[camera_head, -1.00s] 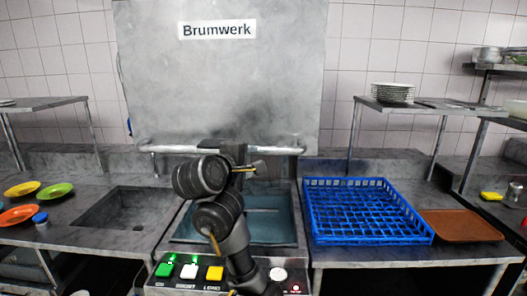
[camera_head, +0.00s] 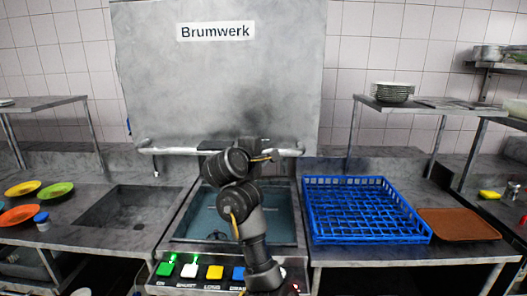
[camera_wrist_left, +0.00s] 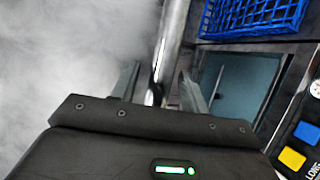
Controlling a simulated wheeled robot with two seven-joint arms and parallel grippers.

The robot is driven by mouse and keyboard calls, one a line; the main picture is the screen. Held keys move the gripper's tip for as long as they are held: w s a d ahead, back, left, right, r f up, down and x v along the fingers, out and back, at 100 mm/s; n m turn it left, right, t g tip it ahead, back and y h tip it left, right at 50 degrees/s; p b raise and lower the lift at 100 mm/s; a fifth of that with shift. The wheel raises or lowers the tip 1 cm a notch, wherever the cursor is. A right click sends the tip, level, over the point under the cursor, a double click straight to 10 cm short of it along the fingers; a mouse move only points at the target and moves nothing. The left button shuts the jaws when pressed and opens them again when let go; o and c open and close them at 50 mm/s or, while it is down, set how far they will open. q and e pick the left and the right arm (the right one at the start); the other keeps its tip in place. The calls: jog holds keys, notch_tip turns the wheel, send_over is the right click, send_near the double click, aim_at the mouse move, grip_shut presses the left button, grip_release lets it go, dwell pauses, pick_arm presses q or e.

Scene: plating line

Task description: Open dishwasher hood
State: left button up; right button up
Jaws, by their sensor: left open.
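The grey dishwasher hood (camera_head: 225,75), marked "Brumwerk", stands raised above the wash basin (camera_head: 200,222), with an open gap below it. Its pale handle bar (camera_head: 180,151) runs along the lower front edge. My left gripper (camera_head: 258,148) is at the right part of the bar, partly hidden by my own arm. In the left wrist view the bar (camera_wrist_left: 168,45) passes between the two fingers of my left gripper (camera_wrist_left: 158,78), which are open, with the hood face (camera_wrist_left: 60,50) to the left. My right gripper is not in view.
A control panel with lit green (camera_head: 164,269) and white buttons sits below the basin. A blue rack (camera_head: 365,240) and a brown tray (camera_head: 458,224) lie on the right counter. A sink and coloured plates (camera_head: 57,190) are at the left.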

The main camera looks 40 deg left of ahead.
pick_arm(q)
jog(key=shift+w, duration=0.2)
jog(key=shift+f, duration=0.1)
grip_shut()
notch_tip(320, 180, down, 9)
jog(key=b, duration=0.7)
grip_release()
dwell(0.4)
